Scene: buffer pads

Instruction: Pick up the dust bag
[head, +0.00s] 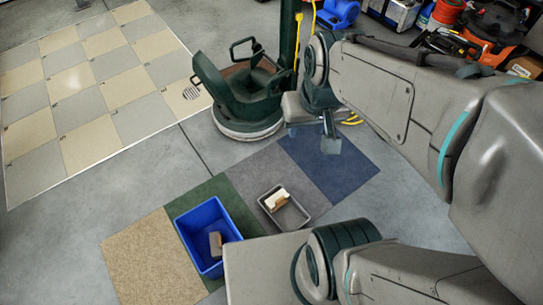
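I cannot tell for certain which thing is the dust bag. A small cream and brown item (277,199) lies in a shallow grey tray (295,222). A small brown and grey block (216,244) lies inside a blue bin (187,230). My gripper (311,139) points down above the dark blue mat, beyond the tray. Its two fingers look apart, with nothing seen between them. It is clear of both containers.
A green floor machine (245,100) stands left of my gripper. Tan (150,262), green, grey (277,172) and blue mats (350,172) lie in a row. A checkered tile patch (85,90) is at left. Equipment and a yellow cable crowd the back right. Bare floor lies at left.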

